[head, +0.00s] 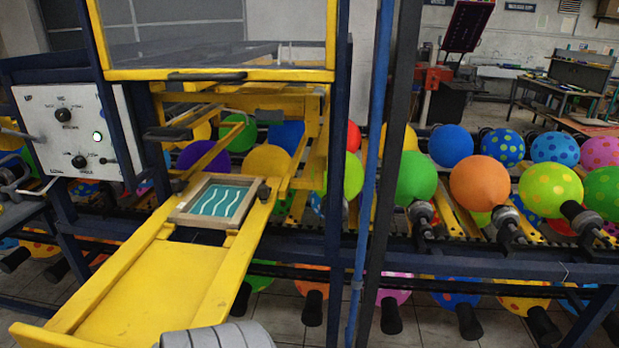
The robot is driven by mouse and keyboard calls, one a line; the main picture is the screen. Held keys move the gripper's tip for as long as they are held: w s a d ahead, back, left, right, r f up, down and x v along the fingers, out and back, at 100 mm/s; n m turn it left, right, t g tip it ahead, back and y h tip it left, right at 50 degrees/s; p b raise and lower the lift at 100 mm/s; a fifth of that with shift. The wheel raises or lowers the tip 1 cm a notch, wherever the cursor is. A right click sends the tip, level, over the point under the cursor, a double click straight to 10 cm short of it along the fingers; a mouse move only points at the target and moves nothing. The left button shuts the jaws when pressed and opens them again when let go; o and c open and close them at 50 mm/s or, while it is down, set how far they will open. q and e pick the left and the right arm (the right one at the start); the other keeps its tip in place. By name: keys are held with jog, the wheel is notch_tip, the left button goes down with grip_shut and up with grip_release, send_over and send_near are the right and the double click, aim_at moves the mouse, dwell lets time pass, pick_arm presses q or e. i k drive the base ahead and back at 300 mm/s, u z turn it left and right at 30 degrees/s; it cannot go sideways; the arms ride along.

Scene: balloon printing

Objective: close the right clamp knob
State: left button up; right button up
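The right clamp knob (264,191) is a small dark knob at the right side of the wooden print frame (228,183). It looks upright, but its clamping state is too small to tell. A second small dark knob (178,186) sits at the frame's left side. The frame holds a teal screen with white wavy lines and rests on the yellow sloping carriage (160,285). Neither of my grippers can be made out in the head view, and nothing is seen touching the right knob.
Yellow uprights and a yellow-edged guard (220,74) stand above and behind the frame. A dark post (388,180) and blue pole (369,150) rise to the right. A control box (78,133) is at left. Balloons on holders line the rack (470,258).

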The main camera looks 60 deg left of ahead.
aim_at(263, 192)
jog(key=i, duration=1.4)
jog(key=u, duration=2.7)
